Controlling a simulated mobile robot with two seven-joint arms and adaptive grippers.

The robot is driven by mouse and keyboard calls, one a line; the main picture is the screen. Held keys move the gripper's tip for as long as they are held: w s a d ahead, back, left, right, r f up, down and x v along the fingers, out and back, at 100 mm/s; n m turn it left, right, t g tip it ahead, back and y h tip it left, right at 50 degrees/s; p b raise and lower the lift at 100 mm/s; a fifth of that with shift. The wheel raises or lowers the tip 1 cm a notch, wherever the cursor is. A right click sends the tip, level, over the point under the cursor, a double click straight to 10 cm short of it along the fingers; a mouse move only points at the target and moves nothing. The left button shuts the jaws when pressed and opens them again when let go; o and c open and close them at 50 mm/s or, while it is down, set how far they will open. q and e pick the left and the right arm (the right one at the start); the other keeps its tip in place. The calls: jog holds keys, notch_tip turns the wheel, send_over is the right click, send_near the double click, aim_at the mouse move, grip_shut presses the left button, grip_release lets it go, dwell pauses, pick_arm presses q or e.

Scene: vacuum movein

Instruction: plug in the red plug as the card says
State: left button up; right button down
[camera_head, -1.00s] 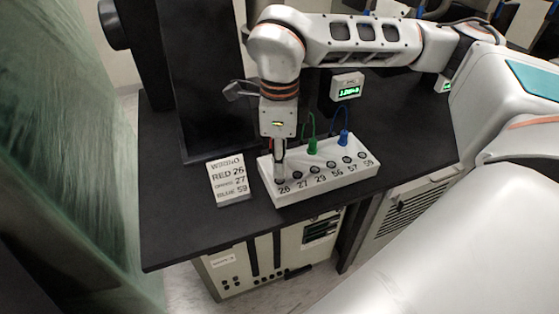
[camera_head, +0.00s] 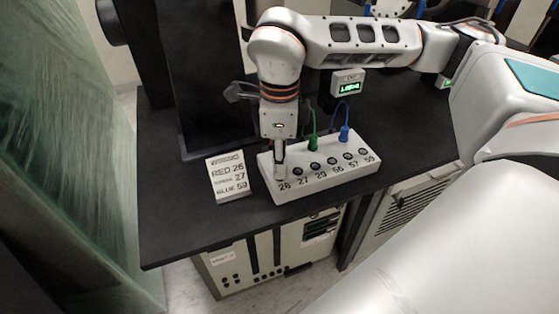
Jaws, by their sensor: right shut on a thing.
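A white socket block (camera_head: 325,183) stands on the black bench with a row of round sockets numbered 26, 27, 29, 56, 57, 59. A white wiring card (camera_head: 230,177) lies to its left and reads RED 26, GREEN 27, BLUE 59. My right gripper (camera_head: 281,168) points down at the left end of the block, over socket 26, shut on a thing. The red plug is not visible; the fingers hide what they hold and socket 26. I cannot tell whether it is seated. A green plug (camera_head: 313,143) and a blue plug (camera_head: 344,134) stand upright at the block's back. My left gripper is not in view.
A small white meter with a green display (camera_head: 347,83) stands behind the block. A tall black panel (camera_head: 205,75) rises behind the card. The bench (camera_head: 190,235) is clear in front, and a pale equipment box (camera_head: 270,265) stands below.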

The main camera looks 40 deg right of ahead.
jog(key=shift+f, duration=0.4)
jog(key=c, duration=1.9)
grip_release()
notch_tip(320, 180, up, 12)
jog(key=shift+r, duration=0.1)
